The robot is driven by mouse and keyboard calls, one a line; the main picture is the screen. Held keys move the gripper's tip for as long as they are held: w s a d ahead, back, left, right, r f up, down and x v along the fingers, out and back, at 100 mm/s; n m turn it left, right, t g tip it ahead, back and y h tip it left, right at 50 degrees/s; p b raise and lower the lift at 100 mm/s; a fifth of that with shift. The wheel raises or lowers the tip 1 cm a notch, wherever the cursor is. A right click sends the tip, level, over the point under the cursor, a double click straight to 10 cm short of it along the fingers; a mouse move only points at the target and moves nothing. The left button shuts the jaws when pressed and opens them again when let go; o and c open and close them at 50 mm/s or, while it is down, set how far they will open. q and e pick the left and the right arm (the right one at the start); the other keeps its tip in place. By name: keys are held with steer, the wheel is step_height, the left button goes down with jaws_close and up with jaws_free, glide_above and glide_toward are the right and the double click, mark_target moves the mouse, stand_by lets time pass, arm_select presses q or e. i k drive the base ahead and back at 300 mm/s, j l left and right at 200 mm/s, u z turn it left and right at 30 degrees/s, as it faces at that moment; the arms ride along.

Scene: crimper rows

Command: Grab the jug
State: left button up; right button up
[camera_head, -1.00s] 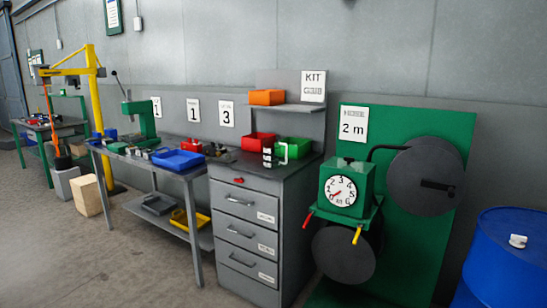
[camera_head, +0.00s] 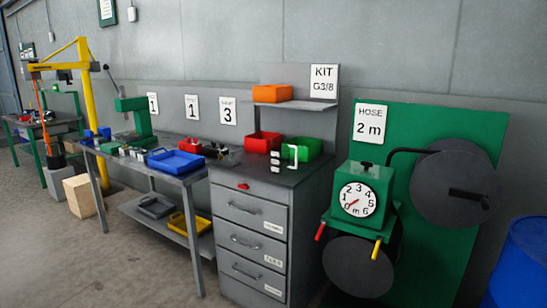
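On top of the grey drawer cabinet (camera_head: 262,178) stands what looks like the jug (camera_head: 275,161), with short white bands and a white bracket-like handle on its right side. Its body between the bands is hard to make out against the dark top. It is in front of a red bin and a green bin. Neither of my grippers shows in the head view.
The red bin (camera_head: 263,143) and green bin (camera_head: 305,149) sit behind. An orange bin (camera_head: 272,93) is on a shelf above. A workbench with a blue tray (camera_head: 176,162) stands left; a hose reel with dial (camera_head: 357,198) and a blue drum (camera_head: 525,265) stand right. Open floor lies in front left.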

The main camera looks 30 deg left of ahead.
mark_target(280, 146)
steer(key=i+j+u, duration=0.4)
steer(key=i+j, duration=1.7)
steer(key=j, duration=0.1)
